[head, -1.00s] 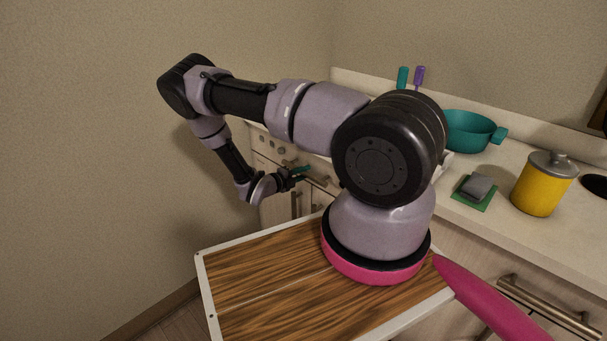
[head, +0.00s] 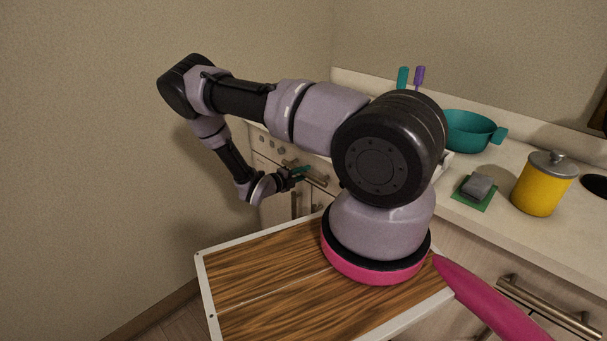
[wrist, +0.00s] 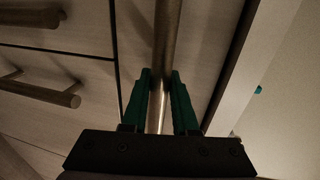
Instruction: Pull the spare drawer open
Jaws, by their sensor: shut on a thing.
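My gripper (head: 299,172), with teal fingers, is at the front of the pale wood cabinet, below the counter's far left end. In the wrist view my gripper (wrist: 163,100) has one finger on each side of a metal bar handle (wrist: 167,40) and is shut on it. The handle runs up the picture across a pale drawer front (wrist: 208,50). Part of the bar handle (head: 317,181) shows just right of the fingers in the head view. I cannot tell from these views whether this drawer stands out from the cabinet.
Other bar handles (wrist: 40,90) sit on neighbouring fronts. The counter (head: 440,215) holds a teal pan (head: 468,131), a yellow canister (head: 543,185) and a grey block (head: 477,186) on a green pad. A plain wall (head: 90,130) stands to the left.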

